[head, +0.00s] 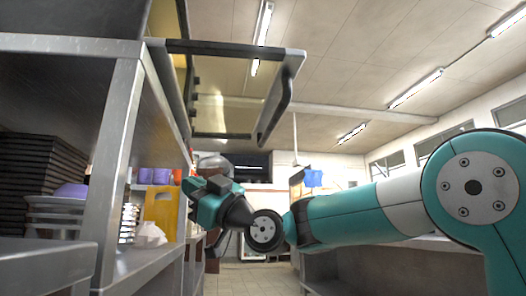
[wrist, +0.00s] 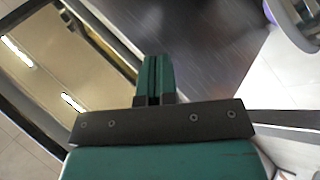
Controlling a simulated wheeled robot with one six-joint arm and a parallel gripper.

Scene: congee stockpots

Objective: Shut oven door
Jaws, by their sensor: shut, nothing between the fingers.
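The oven door (head: 228,108) hangs open high in the head view, a glass panel in a dark frame. A grey bar handle (head: 286,85) runs along its outer edge. My gripper (head: 192,186) is below the door, beside the shelving, with its fingers shut and empty. In the wrist view the closed fingers (wrist: 153,80) point up the picture. A dark-framed glass panel (wrist: 60,65), which looks like the door, lies to their left. I cannot tell whether the fingers touch it.
A metal shelving unit (head: 118,140) fills the left side, with stacked dark trays (head: 38,170) and a purple bowl (head: 70,190). A yellow item (head: 160,208) stands on a shelf farther back. A counter (head: 400,245) stands at the right. Tiled floor (head: 250,279) is open between them.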

